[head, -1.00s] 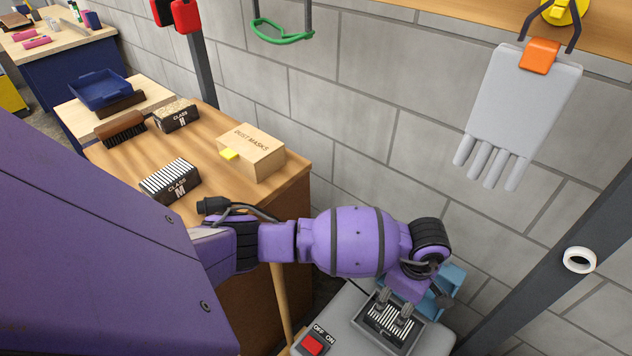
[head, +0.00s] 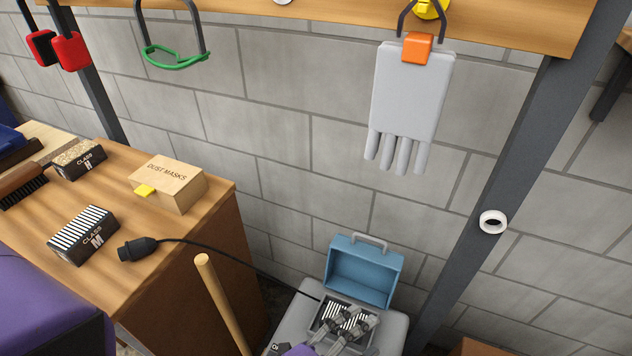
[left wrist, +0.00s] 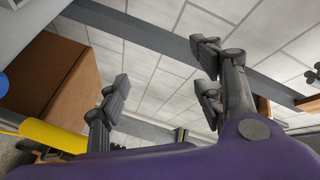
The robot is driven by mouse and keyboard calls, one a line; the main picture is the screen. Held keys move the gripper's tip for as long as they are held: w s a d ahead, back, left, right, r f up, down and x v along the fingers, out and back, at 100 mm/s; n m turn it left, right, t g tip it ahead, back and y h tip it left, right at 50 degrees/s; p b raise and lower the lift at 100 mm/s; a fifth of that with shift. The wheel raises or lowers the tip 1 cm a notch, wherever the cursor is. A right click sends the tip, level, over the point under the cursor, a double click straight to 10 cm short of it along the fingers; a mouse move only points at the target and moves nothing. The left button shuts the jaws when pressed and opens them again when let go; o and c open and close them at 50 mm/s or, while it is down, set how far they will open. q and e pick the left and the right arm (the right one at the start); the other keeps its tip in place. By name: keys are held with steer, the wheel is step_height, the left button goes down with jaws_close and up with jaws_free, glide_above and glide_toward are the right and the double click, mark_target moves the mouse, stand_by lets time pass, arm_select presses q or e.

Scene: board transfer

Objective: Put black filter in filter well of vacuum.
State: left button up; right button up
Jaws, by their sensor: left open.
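The grey vacuum (head: 290,318) stands at the bottom centre of the head view, with its blue lid (head: 365,272) tipped up. A striped black-and-white filter (head: 330,316) shows inside the dark-rimmed filter well (head: 349,301); my fingers partly cover it, so I cannot tell how it is seated. My left gripper (head: 358,322) is over the well, open. In the left wrist view its fingers (left wrist: 160,85) are spread apart with nothing visible between them. My right gripper is not in view.
On the wooden bench sit a striped CLASS M filter (head: 84,235), a CLASS H filter (head: 79,159), a dust mask box (head: 168,184) and a black plug (head: 138,249). A wooden pole (head: 222,300) stands left of the vacuum, and a dark post (head: 465,235) right of it.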

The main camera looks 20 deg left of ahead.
arm_select(q)
steer(key=s+a+f+n+g+y, duration=0.2)
steer(key=s+a+f+n+y, duration=0.55)
steer(key=a+n, duration=0.2)
steer(key=s+a+f+n+g, duration=0.2)
steer(key=s+a+f+n, duration=0.1)
steer(key=s, duration=0.4)
steer(key=s+a+f+n+g+y, duration=0.1)
steer(key=s+a+f+n+g, duration=0.2)
steer(key=s+a+f+n, duration=0.1)
steer(key=s+f, duration=0.1)
steer(key=s, duration=0.1)
steer(key=shift+s, duration=0.4)
steer(key=shift+n, duration=0.25)
steer(key=shift+s+a+f+g+y, duration=0.15)
steer(key=shift+s+f, duration=0.05)
steer(key=shift+s, duration=0.55)
steer(key=shift+s+a+f+g+y, duration=0.1)
steer(key=shift+s+f+g, duration=0.05)
steer(key=shift+s, duration=0.55)
